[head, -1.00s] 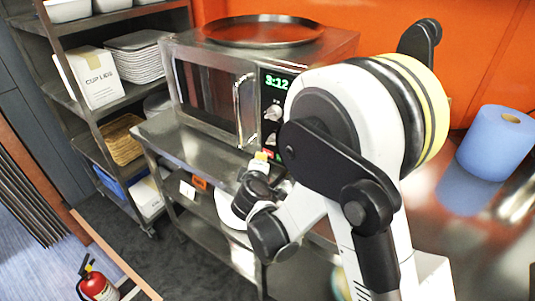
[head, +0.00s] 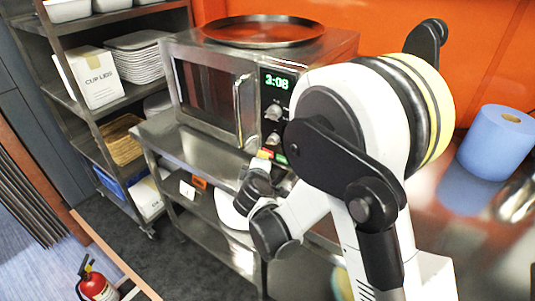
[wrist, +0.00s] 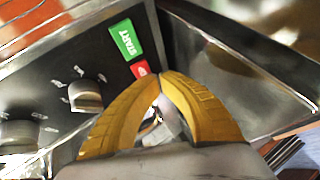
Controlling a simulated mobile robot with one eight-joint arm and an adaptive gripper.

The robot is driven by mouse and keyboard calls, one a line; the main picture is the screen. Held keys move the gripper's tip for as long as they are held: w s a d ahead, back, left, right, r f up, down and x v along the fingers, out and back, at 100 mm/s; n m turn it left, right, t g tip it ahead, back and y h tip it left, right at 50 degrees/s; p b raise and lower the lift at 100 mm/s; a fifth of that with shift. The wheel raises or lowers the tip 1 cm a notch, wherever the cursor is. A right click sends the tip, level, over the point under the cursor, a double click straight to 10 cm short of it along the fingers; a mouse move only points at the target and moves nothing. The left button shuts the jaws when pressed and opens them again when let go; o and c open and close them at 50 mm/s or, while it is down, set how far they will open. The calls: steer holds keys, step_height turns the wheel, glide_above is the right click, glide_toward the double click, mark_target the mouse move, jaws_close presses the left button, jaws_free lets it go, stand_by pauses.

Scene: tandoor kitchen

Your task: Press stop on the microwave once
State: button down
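The microwave (head: 215,92) stands on a steel counter with its door closed and its green display (head: 276,82) lit, reading about 3:08. In the wrist view its panel shows a green START button (wrist: 127,40) and, beside it, a red button (wrist: 139,69), partly covered by my fingers, its label not readable. My gripper (wrist: 160,76) has yellow fingers whose tips meet, with nothing held between them. The tips are at the red button's edge; I cannot tell if they touch it. In the head view my gripper (head: 264,155) is at the lower part of the panel.
Two knobs (wrist: 86,96) sit on the panel beside the buttons. A round tray (head: 262,30) lies on top of the microwave. A blue paper roll (head: 497,142) stands on the counter at right. A shelf rack with a cup-lid box (head: 90,78) is at left.

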steer(key=shift+w+d, duration=0.2)
steer(key=shift+w, duration=0.1)
stand_by(0.4)
stand_by(0.4)
steer(key=shift+s+a+b, duration=0.3)
steer(key=shift+s+a, duration=0.15)
steer(key=shift+s, duration=0.2)
steer(key=shift+s+a+b, duration=0.25)
steer(key=shift+s+a, duration=0.55)
steer(key=shift+s, duration=0.2)
steer(key=shift+s+a+b, duration=0.2)
steer(key=shift+s+a, duration=0.55)
steer(key=shift+s, duration=0.25)
steer(key=shift+d, duration=0.1)
